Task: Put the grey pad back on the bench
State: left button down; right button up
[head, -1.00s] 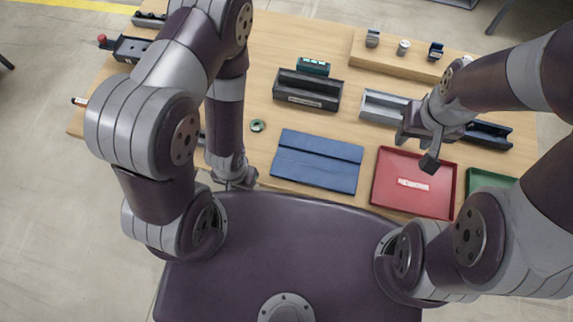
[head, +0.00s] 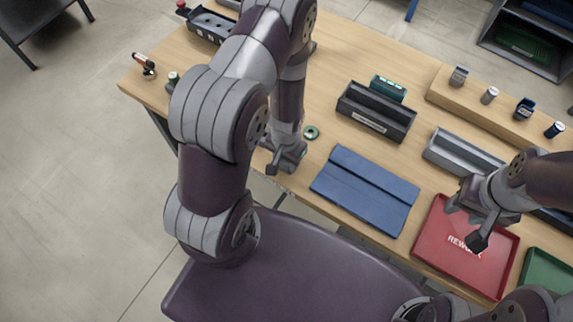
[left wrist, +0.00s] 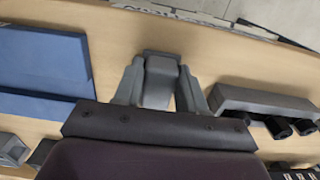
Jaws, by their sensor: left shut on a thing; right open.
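My left gripper (head: 280,163) is low at the bench's front edge, left of the blue mat. In the left wrist view, a small grey block, apparently the grey pad (left wrist: 160,80), sits between the two fingers of my left gripper (left wrist: 158,92), which is shut on it. In the head view the pad can hardly be told from the gripper. The wooden bench (head: 345,45) also shows bare around the fingers in the left wrist view (left wrist: 110,40). My right gripper (head: 475,228) is open over the red tray and looks empty.
The red tray (head: 430,240), a green tray (head: 545,272), a dark bin (head: 375,112) and a grey channel (head: 460,152) stand further right. Bare wood lies around the ring.

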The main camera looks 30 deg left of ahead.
pick_arm(q)
jog(key=shift+f+p, duration=0.1)
jog(key=shift+p, duration=0.2)
jog(key=shift+d+f, duration=0.1)
jog(key=shift+f, duration=0.1)
jog(key=c, duration=0.6)
grip_release()
jog(key=shift+c, duration=0.2)
pick_arm(e)
jog(key=shift+d+f, duration=0.1)
jog(key=shift+f, duration=0.1)
